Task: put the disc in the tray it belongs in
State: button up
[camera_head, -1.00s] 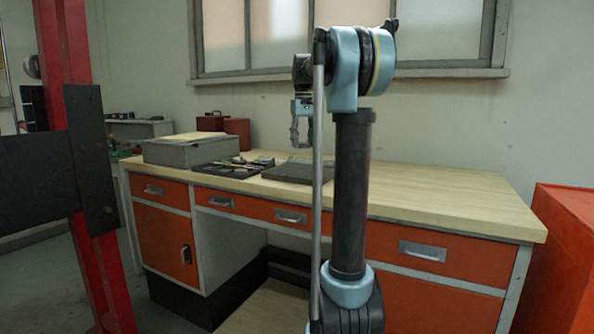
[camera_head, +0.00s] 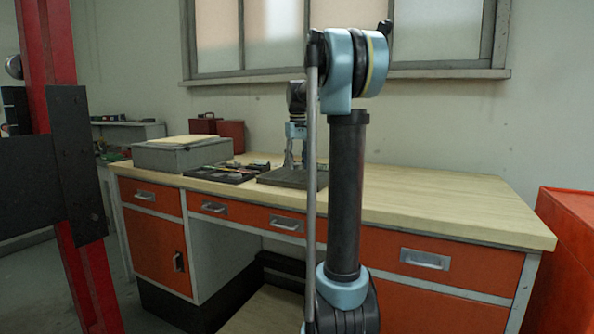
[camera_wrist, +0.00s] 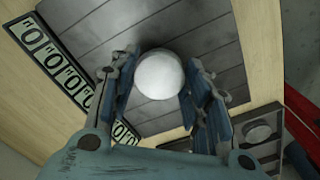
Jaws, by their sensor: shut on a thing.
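My gripper (camera_wrist: 159,75) is shut on a pale silver disc (camera_wrist: 160,72), which sits between its two fingers in the wrist view. Below the disc is a dark grey tray (camera_wrist: 195,22) with a grooved, slatted surface. I cannot tell whether the disc touches it. In the head view my gripper (camera_head: 294,158) points down at this grey tray (camera_head: 285,180) on the bench, and the disc is too small to make out. A darker tray (camera_wrist: 262,150) with round items shows at lower right in the wrist view; it appears as the black tray (camera_head: 222,178) in the head view.
A strip with printed round symbols (camera_wrist: 45,52) runs along the grey tray's edge. A grey box (camera_head: 180,155) stands on the bench's left, with dark red cases (camera_head: 231,132) behind. The bench top (camera_head: 440,200) is clear to the right. A red post (camera_head: 45,60) stands at left.

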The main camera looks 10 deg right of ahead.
jog(key=shift+f, duration=1.15)
jog(key=shift+f, duration=0.1)
jog(key=o, duration=1.5)
jog(key=shift+c, duration=0.2)
